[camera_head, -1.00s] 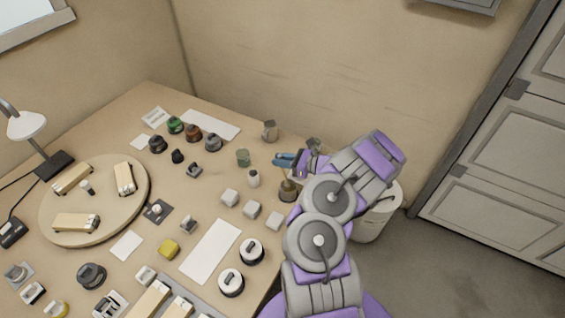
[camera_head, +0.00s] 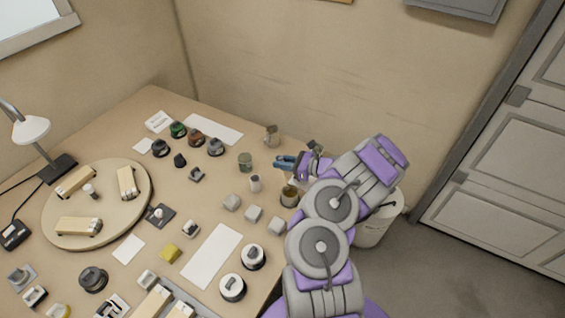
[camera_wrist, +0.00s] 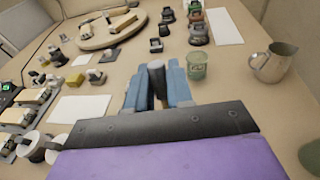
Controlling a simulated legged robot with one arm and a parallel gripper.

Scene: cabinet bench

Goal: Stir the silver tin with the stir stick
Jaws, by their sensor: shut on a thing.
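A small tin (camera_head: 289,196) with a dull metal wall and a golden-brown inside stands near the right edge of the bench in the head view. I take it to be the silver tin. My gripper (camera_head: 285,162) has blue fingers and is above and just behind the tin. In the wrist view my gripper (camera_wrist: 158,92) is shut on a grey upright piece (camera_wrist: 156,75), which looks like the handle of the stir stick. The stick's lower end is hard to make out, so I cannot tell whether it is inside the tin.
Pale blocks (camera_head: 253,214) lie in front of the tin. A white bin (camera_head: 374,228) stands beside the bench. A white sheet (camera_head: 211,256) lies flat.

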